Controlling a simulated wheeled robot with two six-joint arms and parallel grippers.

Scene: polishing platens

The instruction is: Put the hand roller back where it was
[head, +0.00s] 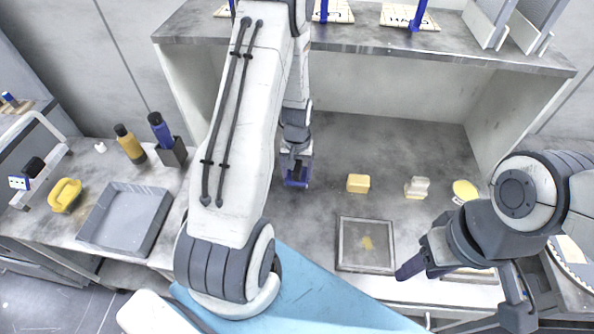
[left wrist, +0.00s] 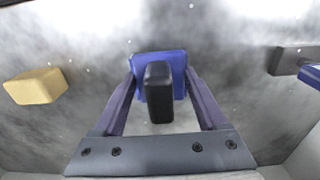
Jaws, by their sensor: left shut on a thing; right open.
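My left gripper (head: 296,178) is low over the grey worktop under the shelf. In the left wrist view its two fingers (left wrist: 158,88) stand on either side of a blue piece with a black handle, which I take to be the hand roller (left wrist: 160,92). Its handle points toward the wrist camera. In the head view only some blue of it shows, and I cannot tell whether it touches the worktop. My right gripper (head: 409,268) is open and empty near the front edge at the right. I cannot make out an empty resting place for the roller.
A yellow block (head: 358,183), a pale block (head: 417,187) and a yellow round piece (head: 464,190) lie right of the left gripper. A framed plate (head: 366,265) lies in front. A grey tray (head: 104,241) and bottles (head: 131,147) stand left. The shelf edge (head: 380,48) overhangs the worktop.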

